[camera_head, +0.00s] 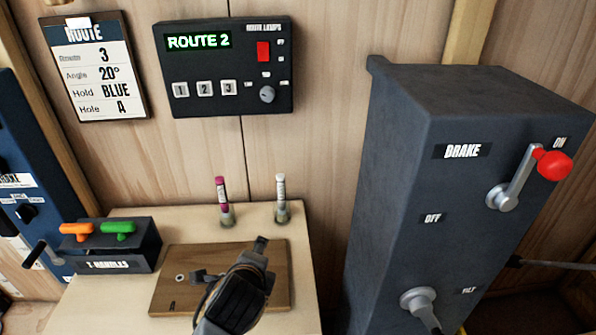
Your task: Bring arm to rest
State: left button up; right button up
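My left gripper (231,262) reaches in from the bottom, left of the middle, above a brown wooden board. Its two dark fingers are spread apart, and bare board shows between them, so it looks open and empty. I cannot tell its exact height above the board. My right gripper is not in view. The wooden board (272,262) lies on a pale table (100,310), with a small round mark and a letter A at its left; the gripper hides part of it.
A T-handles box (115,265) with orange and green handles stands left. Two small tubes (223,200) (281,198) stand behind the board. The grey brake tower (400,180) rises right; its red-knobbed lever (525,178) points to ON. A ROUTE 2 panel (225,65) and route card (95,65) hang behind.

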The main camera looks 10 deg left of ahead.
pick_arm(q)
jog(key=s+f+n+g, duration=0.1)
jog(key=s+f+n, duration=0.1)
jog(key=s+f, duration=0.1)
jog(key=s+a+f+n+g, duration=0.1)
jog(key=s+f+n, duration=0.1)
jog(key=s+n, duration=0.1)
jog(key=s+f+n+g+h, duration=0.1)
jog(key=s+f+n, duration=0.2)
jog(key=s, duration=0.1)
jog(key=shift+s+a+f+g, duration=0.25)
jog(key=shift+s+f+g, duration=0.05)
jog(key=shift+s+f, duration=0.1)
jog(key=s+a+f+n+g+h, duration=0.1)
jog(key=s+f+n+g, duration=0.25)
jog(key=s+n, duration=0.7)
jog(key=s+f+m+g, duration=0.1)
jog(key=s+f, duration=0.1)
jog(key=f, duration=1.2)
jog(key=s+f, duration=0.2)
jog(key=f, duration=1.3)
jog(key=s+a+f+g, duration=0.1)
jog(key=s+a+f, duration=0.2)
jog(key=s+f, duration=1.1)
jog(key=shift+s+f, duration=0.2)
jog(key=shift+s, duration=0.8)
jog(key=shift+m+g, duration=0.25)
